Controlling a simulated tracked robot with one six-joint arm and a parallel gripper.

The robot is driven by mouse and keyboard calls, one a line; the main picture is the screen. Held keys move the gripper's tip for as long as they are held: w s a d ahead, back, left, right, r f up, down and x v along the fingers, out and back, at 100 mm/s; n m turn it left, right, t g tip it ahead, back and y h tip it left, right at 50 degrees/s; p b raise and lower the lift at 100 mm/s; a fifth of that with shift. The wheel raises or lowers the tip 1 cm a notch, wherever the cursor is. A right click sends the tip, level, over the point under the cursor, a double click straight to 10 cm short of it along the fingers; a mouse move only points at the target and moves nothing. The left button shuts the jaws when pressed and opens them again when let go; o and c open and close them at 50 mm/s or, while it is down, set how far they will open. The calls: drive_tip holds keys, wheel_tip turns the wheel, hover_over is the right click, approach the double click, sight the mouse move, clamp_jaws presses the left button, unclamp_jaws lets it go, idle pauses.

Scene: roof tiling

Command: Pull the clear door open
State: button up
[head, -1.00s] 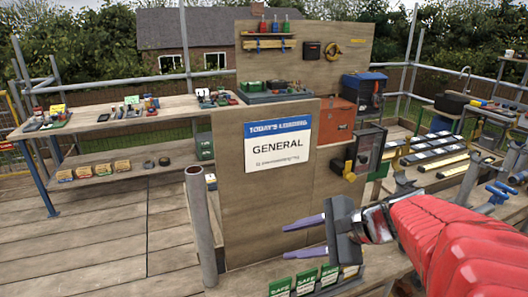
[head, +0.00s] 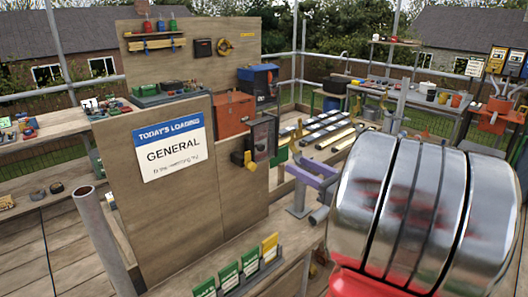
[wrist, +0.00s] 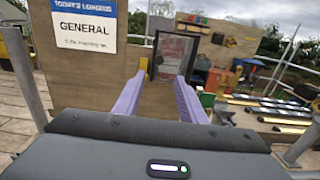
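A small dark-framed cabinet with a clear door (head: 263,138) is fixed at the right edge of the wooden panel. The door looks shut. Its clear pane also shows in the wrist view (wrist: 173,58), with reddish shapes behind it. A yellow knob-like part (head: 249,163) sits at the cabinet's lower left. My gripper (head: 308,172) has two purple fingers, held apart and empty, right of and below the cabinet in the head view. In the wrist view the fingers (wrist: 161,78) point towards the cabinet, with a gap before it. My forearm hides part of the right side.
The wooden panel (head: 165,210) carries a "GENERAL" sign (head: 170,147). A grey upright pole (head: 100,235) stands at the left. Green and yellow cards (head: 240,268) stand on a low shelf below. An orange box (head: 233,115) and a blue-black box (head: 258,84) are behind the cabinet.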

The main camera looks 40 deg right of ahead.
sight(263, 148)
drive_tip(key=shift+w, duration=0.1)
drive_tip(key=w, duration=1.3)
drive_tip(key=shift+w+a, duration=0.25)
drive_tip(key=shift+w, duration=0.1)
drive_tip(key=shift+c, duration=0.2)
clamp_jaws()
